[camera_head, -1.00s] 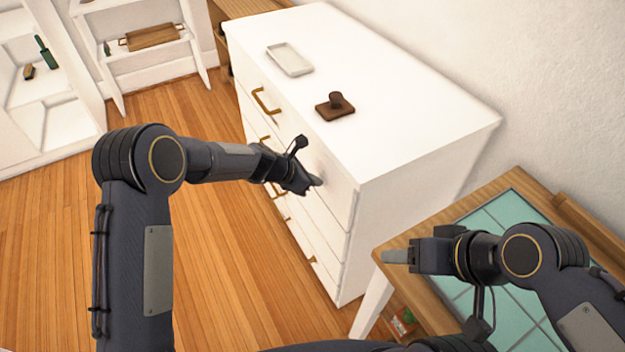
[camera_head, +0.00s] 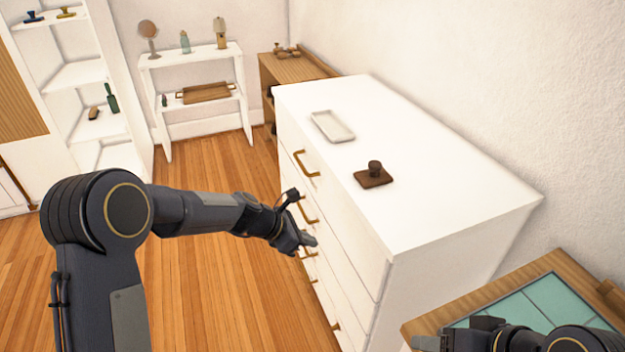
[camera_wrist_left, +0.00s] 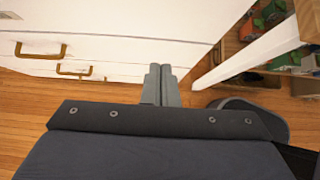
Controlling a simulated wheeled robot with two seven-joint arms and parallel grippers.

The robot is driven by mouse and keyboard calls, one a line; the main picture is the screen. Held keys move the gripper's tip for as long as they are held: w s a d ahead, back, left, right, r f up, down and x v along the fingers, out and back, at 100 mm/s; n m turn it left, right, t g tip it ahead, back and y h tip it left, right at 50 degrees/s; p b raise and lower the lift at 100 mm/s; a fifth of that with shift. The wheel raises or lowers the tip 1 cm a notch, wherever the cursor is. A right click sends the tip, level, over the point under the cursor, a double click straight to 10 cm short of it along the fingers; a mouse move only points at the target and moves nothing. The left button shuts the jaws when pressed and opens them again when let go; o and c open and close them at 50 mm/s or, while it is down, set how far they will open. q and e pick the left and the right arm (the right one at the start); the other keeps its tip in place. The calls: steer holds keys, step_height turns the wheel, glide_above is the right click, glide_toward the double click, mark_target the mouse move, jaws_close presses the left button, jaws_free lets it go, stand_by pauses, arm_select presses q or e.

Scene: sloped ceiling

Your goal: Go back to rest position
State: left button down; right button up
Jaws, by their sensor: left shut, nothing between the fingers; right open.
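My left gripper (camera_head: 308,240) is shut and empty, in front of the drawer fronts of the white dresser (camera_head: 440,205). In the left wrist view its two fingers (camera_wrist_left: 161,85) lie together, with brass drawer handles (camera_wrist_left: 40,50) to their left. In the head view I cannot tell whether the fingertips touch the dresser. My right gripper (camera_head: 432,343) is at the bottom edge, partly cut off, over the front of the green-topped wooden table (camera_head: 440,317). Its fingers are hardly visible there.
On the dresser lie a white tray (camera_head: 333,126) and a dark brown block with a knob (camera_head: 374,175). White shelves (camera_head: 190,90) with small objects stand at the back left. Wooden floor (camera_head: 200,285) is clear left of the dresser.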

arm_select(q)
steer(key=s+a+r+m+t+p, duration=0.1)
steer(key=s+a+r+m+p, duration=0.1)
steer(key=s+a+r+m, duration=1)
steer(key=s+a+r+m+y, duration=0.1)
steer(key=s+a+m, duration=0.3)
steer(key=s, duration=0.6)
steer(key=s+a+r+m+t+y+p, duration=0.1)
steer(key=s+a+r+m+y, duration=0.1)
steer(key=s, duration=0.8)
steer(key=a+m+y, duration=0.1)
steer(key=a+m, duration=0.1)
steer(key=a, duration=0.1)
steer(key=shift+r+t+y, duration=0.2)
steer(key=shift+t+y, duration=0.1)
